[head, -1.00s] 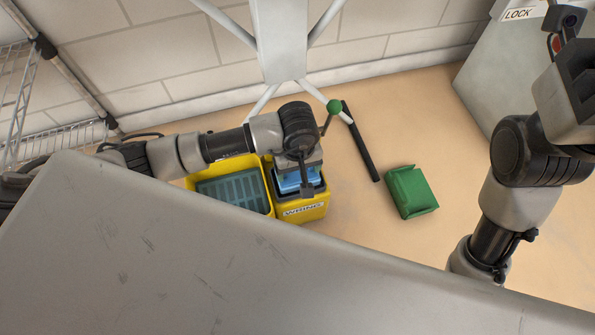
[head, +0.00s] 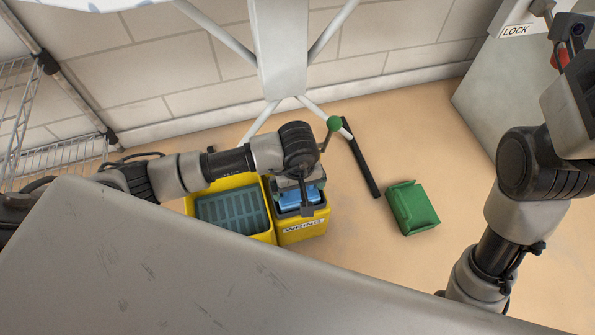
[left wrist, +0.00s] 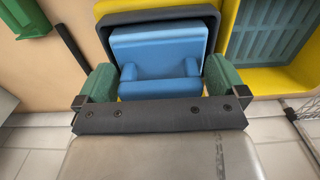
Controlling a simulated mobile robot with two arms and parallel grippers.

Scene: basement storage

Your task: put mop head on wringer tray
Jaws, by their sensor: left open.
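A blue block (head: 298,199), which looks like the mop head, sits inside the dark-rimmed opening of the yellow wringer box (head: 300,237) labelled WRING. In the left wrist view the blue block (left wrist: 158,55) lies between the green-padded fingers, with the dark rim (left wrist: 155,14) around it. My left gripper (head: 303,190) is open over the box, its fingers on either side of the block; whether they touch it I cannot tell. A teal slatted tray (head: 232,210) lies in the yellow bin beside the box. My right arm stands at the right; its fingers are not visible.
A green box-like piece (head: 413,207) and a black bar (head: 361,165) lie on the floor to the right. A white stand (head: 280,50) rises behind the bins. A wire shelf (head: 40,110) is at left, a LOCK-labelled cabinet (head: 500,70) at right. Floor between green piece and cabinet is clear.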

